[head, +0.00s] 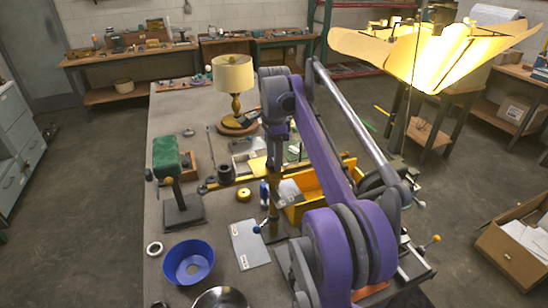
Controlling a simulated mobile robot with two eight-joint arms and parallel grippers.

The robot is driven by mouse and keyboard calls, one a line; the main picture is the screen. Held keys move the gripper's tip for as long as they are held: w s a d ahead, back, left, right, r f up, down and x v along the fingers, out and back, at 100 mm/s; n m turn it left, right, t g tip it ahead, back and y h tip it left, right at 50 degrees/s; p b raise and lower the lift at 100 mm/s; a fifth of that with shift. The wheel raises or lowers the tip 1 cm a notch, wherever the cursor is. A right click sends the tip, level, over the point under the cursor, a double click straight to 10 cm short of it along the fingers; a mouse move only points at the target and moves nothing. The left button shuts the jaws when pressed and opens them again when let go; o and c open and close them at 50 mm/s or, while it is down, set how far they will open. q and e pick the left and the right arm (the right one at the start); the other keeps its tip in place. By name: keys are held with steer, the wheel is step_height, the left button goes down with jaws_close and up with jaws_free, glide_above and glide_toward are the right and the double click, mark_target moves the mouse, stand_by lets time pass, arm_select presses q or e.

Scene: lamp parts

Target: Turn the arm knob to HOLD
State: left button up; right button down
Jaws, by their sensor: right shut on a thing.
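My right arm rises from the lower right, bends at the top, and its wrist points down. My right gripper (276,137) is shut at the upper end of a slim brown post (273,185). The small thing between the fingers, seemingly the arm knob, is mostly hidden, and no HOLD mark can be read. A lamp with a wide, lit yellow shade (430,55) stands at the upper right; my arm covers part of what lies below it. A smaller lamp with a cream shade (233,74) stands behind the gripper on the bench. My left gripper is not in view.
A cardboard box (515,250) is on the floor at right. The bench's left strip is fairly clear.

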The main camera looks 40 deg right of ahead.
stand_by(0.5)
steer(key=shift+c, duration=1.3)
jaws_free()
step_height(320, 180, up, 8)
steer(key=shift+r, duration=1.45)
